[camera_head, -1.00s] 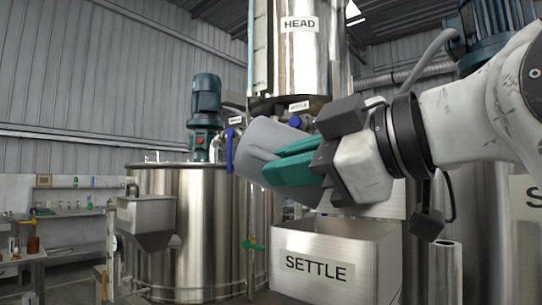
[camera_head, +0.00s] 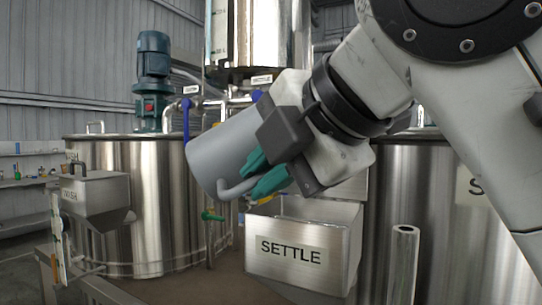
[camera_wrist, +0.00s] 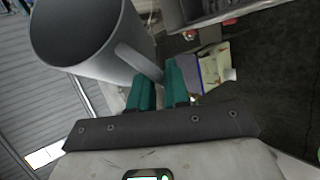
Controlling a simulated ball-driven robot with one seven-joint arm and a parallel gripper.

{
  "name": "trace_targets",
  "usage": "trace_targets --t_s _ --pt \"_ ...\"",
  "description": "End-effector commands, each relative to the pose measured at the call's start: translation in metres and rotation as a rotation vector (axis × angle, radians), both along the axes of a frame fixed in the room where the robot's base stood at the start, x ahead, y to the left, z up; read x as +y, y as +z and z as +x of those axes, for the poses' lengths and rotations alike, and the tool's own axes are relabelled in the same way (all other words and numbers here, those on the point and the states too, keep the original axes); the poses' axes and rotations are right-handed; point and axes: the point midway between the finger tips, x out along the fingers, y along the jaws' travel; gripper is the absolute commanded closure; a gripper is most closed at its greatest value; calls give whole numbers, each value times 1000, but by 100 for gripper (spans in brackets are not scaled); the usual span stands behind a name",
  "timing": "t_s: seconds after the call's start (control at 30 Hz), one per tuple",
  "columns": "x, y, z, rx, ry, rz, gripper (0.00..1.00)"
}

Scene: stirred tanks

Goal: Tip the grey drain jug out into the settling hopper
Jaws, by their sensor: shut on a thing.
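The grey drain jug (camera_head: 220,155) hangs tilted in the air in the head view, up and to the left of the settling hopper. My gripper (camera_head: 262,175) is shut on the jug's handle (camera_head: 238,188) with its teal fingers. In the wrist view the jug (camera_wrist: 105,55) lies beyond the fingers (camera_wrist: 160,85), its round mouth at upper left. I see grey inside it but cannot tell what it holds. The settling hopper (camera_head: 335,262) is an open steel box labelled SETTLE, below and right of the jug. Its inside is mostly hidden.
A big steel tank (camera_head: 130,225) with a blue motor (camera_head: 152,65) stands behind the jug at left. A smaller steel hopper (camera_head: 95,198) is at far left. An upright steel pipe (camera_head: 402,262) stands right of the settling hopper. A steel vessel (camera_head: 285,40) rises above.

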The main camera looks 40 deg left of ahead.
Motion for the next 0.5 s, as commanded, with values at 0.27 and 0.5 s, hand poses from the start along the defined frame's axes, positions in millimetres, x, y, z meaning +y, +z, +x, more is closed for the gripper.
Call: trace_targets --t_s 0.27,0.5 --pt "-2 13 2 -143 0 -150 100" --pt "-4 19 4 -227 0 -236 100"
